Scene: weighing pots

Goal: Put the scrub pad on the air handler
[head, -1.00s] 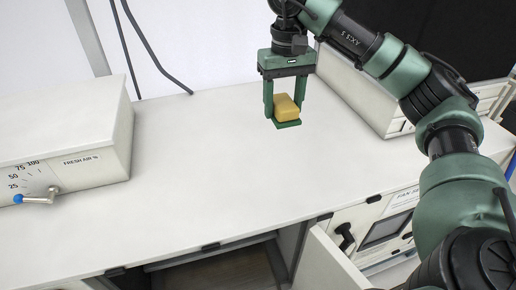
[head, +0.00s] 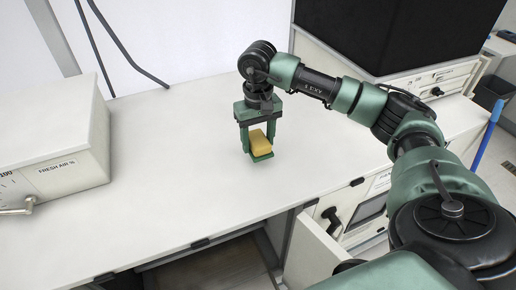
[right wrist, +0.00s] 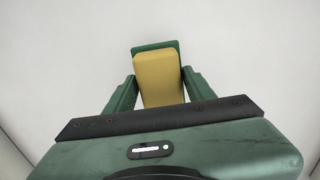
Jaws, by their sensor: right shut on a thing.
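The scrub pad (head: 260,142) is a yellow block with a green layer, seen in the head view over the white top. It also fills the space between the fingers in the right wrist view (right wrist: 159,80). My right gripper (head: 257,147) points down and is shut on the pad. I cannot tell whether the pad touches the surface below. My left gripper is not in view.
A white box (head: 50,130) marked "FRESH AIR %" with a lever stands on the left. A black block (head: 390,35) stands at the back right. An open door (head: 318,255) sticks out at the front. The top around the gripper is clear.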

